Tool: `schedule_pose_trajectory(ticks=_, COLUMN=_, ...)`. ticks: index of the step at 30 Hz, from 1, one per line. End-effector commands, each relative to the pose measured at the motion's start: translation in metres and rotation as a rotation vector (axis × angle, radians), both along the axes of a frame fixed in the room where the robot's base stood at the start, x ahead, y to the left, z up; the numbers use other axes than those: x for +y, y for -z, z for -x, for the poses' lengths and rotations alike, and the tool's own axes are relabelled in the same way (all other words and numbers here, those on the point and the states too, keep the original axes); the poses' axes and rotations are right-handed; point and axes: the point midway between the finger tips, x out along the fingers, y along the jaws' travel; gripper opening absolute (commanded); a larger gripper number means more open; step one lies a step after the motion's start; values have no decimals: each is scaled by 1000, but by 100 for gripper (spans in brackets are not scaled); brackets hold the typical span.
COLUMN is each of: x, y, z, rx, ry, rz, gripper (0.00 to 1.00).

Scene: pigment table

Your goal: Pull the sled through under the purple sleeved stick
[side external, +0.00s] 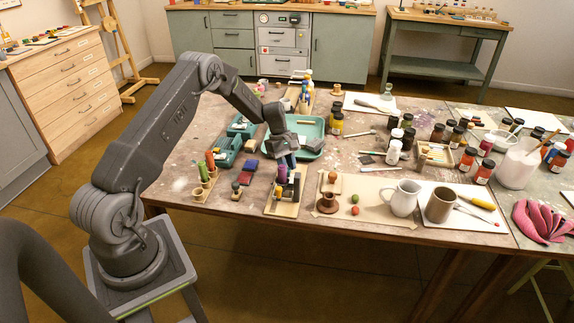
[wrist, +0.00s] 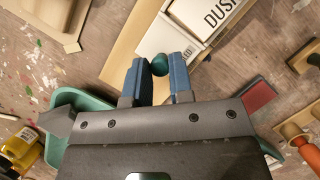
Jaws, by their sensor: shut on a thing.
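My gripper (wrist: 160,78) points down in the wrist view, its two blue fingers closed on a dark teal knob (wrist: 160,62). The knob is at the near end of a white, lettered piece (wrist: 205,22), which seems to be the sled; it lies on a pale wooden board (wrist: 132,40). In the side view my gripper (side external: 290,163) is low over the far part of this board (side external: 281,209). The purple sleeved stick (side external: 282,173) shows just in front of and left of the fingers. It partly hides the sled there, and I cannot tell how far the sled is under it.
A teal tray (side external: 311,151) lies behind my gripper. A brown spool-like piece (side external: 327,204), a white mug (side external: 404,198) and a brown mug (side external: 440,204) stand to the right.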

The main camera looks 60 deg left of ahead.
Motion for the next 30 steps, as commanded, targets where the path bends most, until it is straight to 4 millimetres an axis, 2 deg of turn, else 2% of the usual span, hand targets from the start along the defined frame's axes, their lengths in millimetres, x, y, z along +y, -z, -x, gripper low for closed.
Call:
schedule_pose_trajectory(ticks=2, x=0, y=0, z=0, rx=0, ry=0, rz=0, gripper=0)
schedule_pose_trajectory(ticks=13, x=-2, y=0, z=2, rx=0, ry=0, rz=0, gripper=0)
schedule_pose_trajectory(ticks=24, x=-25, y=0, z=24, rx=1, ry=1, rz=3, gripper=0)
schedule_pose_trajectory(ticks=30, x=-32, y=0, z=31, rx=1, ry=1, rz=2, gripper=0)
